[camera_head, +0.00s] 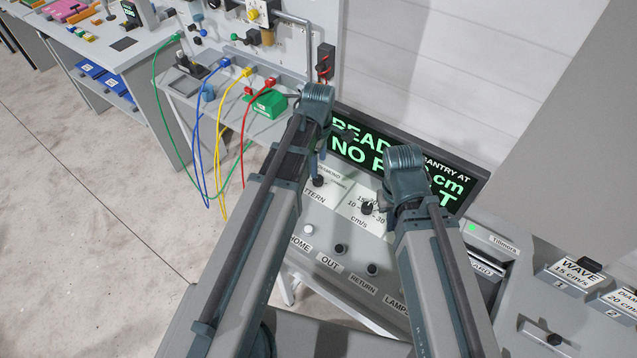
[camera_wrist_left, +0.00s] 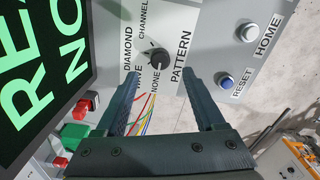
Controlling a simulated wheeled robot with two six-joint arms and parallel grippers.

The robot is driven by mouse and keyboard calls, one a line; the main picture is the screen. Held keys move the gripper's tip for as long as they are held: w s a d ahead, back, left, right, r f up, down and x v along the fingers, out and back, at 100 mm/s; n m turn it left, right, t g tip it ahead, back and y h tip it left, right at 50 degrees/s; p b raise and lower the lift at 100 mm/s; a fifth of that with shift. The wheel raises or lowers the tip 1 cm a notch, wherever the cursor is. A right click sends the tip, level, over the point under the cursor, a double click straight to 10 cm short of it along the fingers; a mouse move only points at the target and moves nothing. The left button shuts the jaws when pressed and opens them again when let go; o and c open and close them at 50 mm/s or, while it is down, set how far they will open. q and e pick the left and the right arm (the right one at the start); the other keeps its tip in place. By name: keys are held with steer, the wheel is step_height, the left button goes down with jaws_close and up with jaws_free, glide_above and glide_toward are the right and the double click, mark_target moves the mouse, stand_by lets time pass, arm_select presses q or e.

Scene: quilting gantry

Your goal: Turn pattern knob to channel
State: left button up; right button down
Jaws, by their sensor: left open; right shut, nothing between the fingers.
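The pattern knob (camera_wrist_left: 157,58) is a small dark round knob on a light grey panel, with the labels DIAMOND, CHANNEL, WAVE, NONE and PATTERN around it. Its pointer is too small to read surely. In the head view the knob (camera_head: 318,181) shows beside my left forearm. My left gripper (camera_wrist_left: 163,88) is open and empty, its fingertips short of the knob, which lies ahead between their lines. In the head view my left gripper (camera_head: 319,148) is partly hidden by its arm. My right gripper (camera_head: 408,192) is shut and empty, by the screen's lower edge, mostly hidden by its wrist.
A black screen (camera_head: 352,150) with green text, partly covered by my arms, stands behind the panel. A speed knob (camera_head: 367,208) marked cm/s and HOME (camera_head: 308,229), OUT and RETURN buttons are close by. Colored cables (camera_head: 222,130) hang at the left. Labelled pattern cards sit at right.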

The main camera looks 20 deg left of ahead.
mark_target(319, 178)
arm_select(q)
step_height(319, 178, down, 7)
steer(key=b, duration=0.6)
arm_select(e)
step_height(319, 178, down, 7)
steer(key=shift+r, duration=0.1)
arm_select(q)
jaws_close()
